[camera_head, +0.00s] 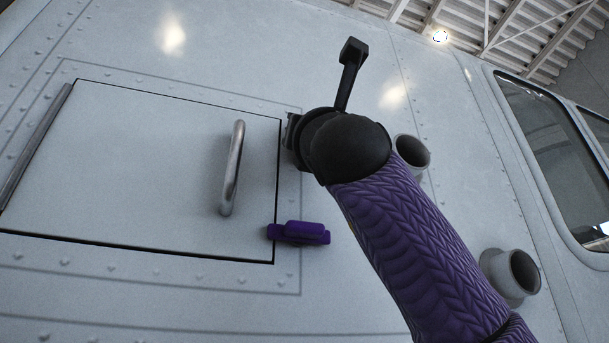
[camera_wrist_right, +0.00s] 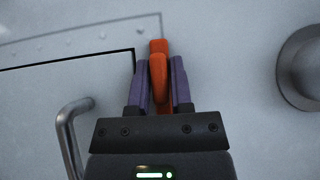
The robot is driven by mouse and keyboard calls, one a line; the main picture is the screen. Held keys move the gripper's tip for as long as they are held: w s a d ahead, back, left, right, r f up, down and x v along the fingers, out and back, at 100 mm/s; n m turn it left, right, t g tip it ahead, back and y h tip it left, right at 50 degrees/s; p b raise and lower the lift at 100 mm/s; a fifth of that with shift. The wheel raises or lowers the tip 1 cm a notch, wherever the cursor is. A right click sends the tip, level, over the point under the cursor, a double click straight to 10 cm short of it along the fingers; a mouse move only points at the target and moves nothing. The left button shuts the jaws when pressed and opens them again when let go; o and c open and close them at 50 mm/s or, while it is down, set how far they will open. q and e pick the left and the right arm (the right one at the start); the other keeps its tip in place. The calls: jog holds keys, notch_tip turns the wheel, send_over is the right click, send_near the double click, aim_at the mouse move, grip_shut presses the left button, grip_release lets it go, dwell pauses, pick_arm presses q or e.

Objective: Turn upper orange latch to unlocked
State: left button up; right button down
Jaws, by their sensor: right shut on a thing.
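The upper orange latch (camera_wrist_right: 158,68) is in the right wrist view, just outside the upper corner of the hatch door. It lies roughly parallel to the door's side edge, with its lower end hidden between my fingers. My right gripper (camera_wrist_right: 160,85) is shut on it, with one purple finger on each side. In the head view my right gripper (camera_head: 289,130) is at the door's upper right corner, and its black wrist hides the orange latch. My left gripper is not in view.
The pale hatch door (camera_head: 140,165) is closed in the riveted grey hull. A metal handle (camera_head: 232,168) stands out from it, and a purple latch (camera_head: 300,232) crosses its lower right edge. Two pipe stubs, one upper (camera_head: 412,152) and one lower (camera_head: 512,275), protrude near my right arm.

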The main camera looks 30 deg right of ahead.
jog(key=shift+r, duration=0.1)
jog(key=c, duration=0.6)
grip_release()
jog(key=b+v, duration=0.7)
jog(key=v, duration=0.3)
